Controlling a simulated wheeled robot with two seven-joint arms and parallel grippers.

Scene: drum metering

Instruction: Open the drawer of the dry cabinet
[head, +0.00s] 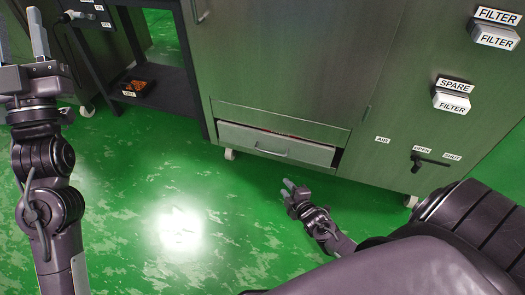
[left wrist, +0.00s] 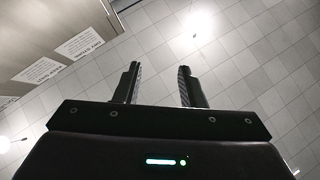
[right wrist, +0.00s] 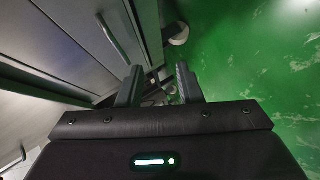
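The drawer (head: 315,153) is a low, wide grey front at the bottom of the metal dry cabinet (head: 275,60). A thin bar handle (head: 272,151) is on it, and a dark gap shows at its top and right edges. My right gripper (head: 287,187) is low over the floor in front of the drawer, apart from the handle. In the right wrist view its fingers (right wrist: 158,85) are spread and empty; a bar handle (right wrist: 112,37) shows beyond them at upper left. My left gripper (head: 20,40) is raised at the far left; its fingers (left wrist: 158,85) are open and empty.
A dark shelf stand (head: 165,85) with an orange-marked box (head: 137,88) stands left of the cabinet. A black valve lever (head: 430,160) and FILTER and SPARE labels are on the right panel. The green floor (head: 180,225) is clear in front.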

